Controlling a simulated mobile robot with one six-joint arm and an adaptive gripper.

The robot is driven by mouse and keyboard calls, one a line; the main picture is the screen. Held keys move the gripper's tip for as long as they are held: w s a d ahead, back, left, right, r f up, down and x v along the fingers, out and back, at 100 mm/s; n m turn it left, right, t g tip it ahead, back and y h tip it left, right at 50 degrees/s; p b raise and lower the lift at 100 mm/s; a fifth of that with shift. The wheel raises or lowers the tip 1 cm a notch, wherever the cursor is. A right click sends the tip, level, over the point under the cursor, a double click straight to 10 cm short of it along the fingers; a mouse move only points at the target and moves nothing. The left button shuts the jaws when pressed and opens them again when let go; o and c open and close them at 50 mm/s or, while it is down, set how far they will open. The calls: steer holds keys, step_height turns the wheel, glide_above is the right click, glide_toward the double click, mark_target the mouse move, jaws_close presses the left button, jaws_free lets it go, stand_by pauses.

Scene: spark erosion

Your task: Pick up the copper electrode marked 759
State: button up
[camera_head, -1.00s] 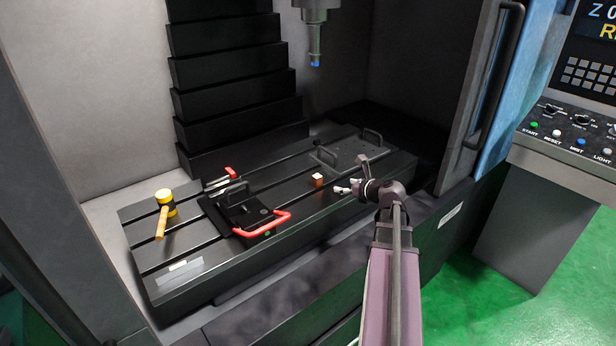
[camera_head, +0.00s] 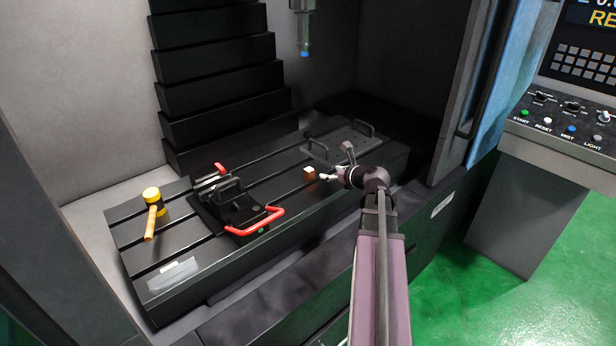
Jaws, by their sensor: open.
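A small copper-coloured block (camera_head: 309,174), likely the electrode, sits on the black slotted machine table (camera_head: 285,205), right of the middle. Any number on it is too small to read. My gripper (camera_head: 322,177) is just right of the block, low over the table, its pale fingers pointing left towards it. The gripper is open and holds nothing. Whether a fingertip touches the block cannot be told.
A black vise with a red handle (camera_head: 262,224) stands left of the block. A yellow mallet (camera_head: 152,211) lies at the far left. A plate with handles (camera_head: 335,145) lies behind my gripper. A blue-tipped spindle (camera_head: 304,35) hangs above. The machine's door (camera_head: 460,80) stands at right.

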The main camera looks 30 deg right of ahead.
mark_target(311, 171)
steer(key=b+x, duration=0.2)
steer(key=x, duration=0.5)
steer(key=shift+w+f, duration=0.1)
steer(key=b+x, duration=0.2)
steer(key=x, duration=0.2)
steer(key=shift+a+f, duration=0.15)
steer(key=shift+f, duration=0.15)
steer(key=shift+w+f+b, duration=0.1)
steer(key=shift+w+b, duration=0.3)
steer(key=shift+w, duration=0.1)
steer(key=shift+a, duration=0.1)
steer(key=shift+c, duration=0.2)
jaws_close()
